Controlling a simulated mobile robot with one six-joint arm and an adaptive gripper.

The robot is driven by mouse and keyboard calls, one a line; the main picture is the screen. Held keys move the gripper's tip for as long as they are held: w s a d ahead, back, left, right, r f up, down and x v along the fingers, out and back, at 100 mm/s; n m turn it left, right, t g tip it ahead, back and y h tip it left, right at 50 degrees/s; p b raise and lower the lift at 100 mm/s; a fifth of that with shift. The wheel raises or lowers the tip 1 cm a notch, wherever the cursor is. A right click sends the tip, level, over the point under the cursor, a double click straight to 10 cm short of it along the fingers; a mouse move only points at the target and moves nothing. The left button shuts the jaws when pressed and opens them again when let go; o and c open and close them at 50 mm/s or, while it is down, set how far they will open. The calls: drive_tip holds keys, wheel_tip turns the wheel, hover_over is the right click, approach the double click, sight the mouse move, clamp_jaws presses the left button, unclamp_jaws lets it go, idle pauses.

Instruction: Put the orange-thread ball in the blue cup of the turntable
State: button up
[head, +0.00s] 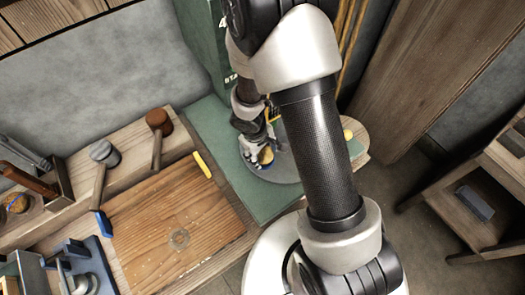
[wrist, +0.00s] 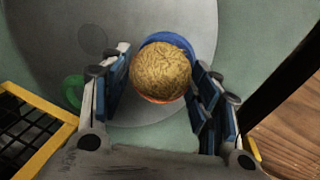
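The ball (wrist: 160,72), wound in straw-coloured thread with a bit of orange at its lower edge, sits between my gripper's fingers in the wrist view. My gripper (wrist: 161,85) has a finger close against each side of it and appears shut on it. The blue cup (wrist: 168,38) shows as a blue rim behind the ball, mostly hidden by it; I cannot tell whether the ball touches it. The cup is over the grey turntable (wrist: 60,40). In the head view my gripper (head: 262,150) and the ball (head: 265,157) are low over the turntable (head: 284,170).
A green ring-like rim (wrist: 72,91) is left of the ball. A yellow-edged black grid (wrist: 30,125) is at lower left. A wooden board (head: 175,225) and mallets (head: 158,125) are left.

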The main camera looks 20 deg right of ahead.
drive_tip(key=o, duration=0.4)
drive_tip(key=shift+c, duration=0.2)
drive_tip(key=shift+r, duration=0.1)
wheel_tip(320, 180, up, 12)
drive_tip(key=s+a, duration=0.1)
drive_tip(key=a, duration=0.1)
idle(0.4)
